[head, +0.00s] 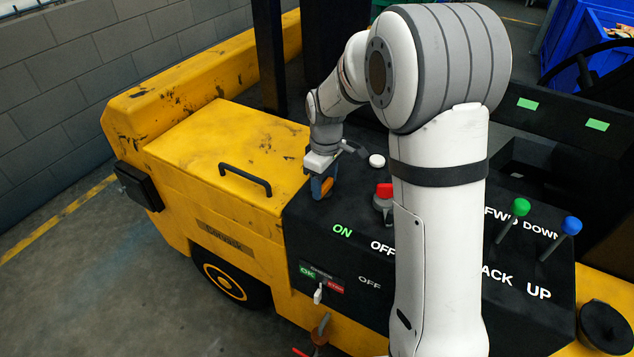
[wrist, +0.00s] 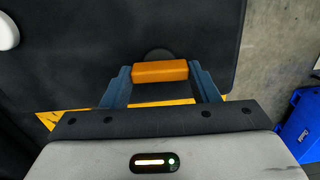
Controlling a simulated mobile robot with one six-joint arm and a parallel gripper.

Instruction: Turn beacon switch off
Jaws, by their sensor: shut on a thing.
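The beacon switch appears to be the orange handle (wrist: 160,71) on the black console. In the wrist view, the two blue fingers of my gripper (wrist: 160,78) are shut on its two ends. A dark round base shows just behind the handle. In the head view, my gripper (head: 322,184) is low over the left part of the console, with the orange handle (head: 327,187) partly hidden by a finger. The ON label (head: 342,231) and an OFF label (head: 382,248) are painted nearer the front. Which position the switch is in cannot be told.
A red-topped knob (head: 384,191) and a white round button (head: 377,160) are right of my gripper. A green lever (head: 520,207) and a blue lever (head: 571,225) stand farther right. The yellow hood (head: 215,150) with a black handle (head: 246,180) lies left.

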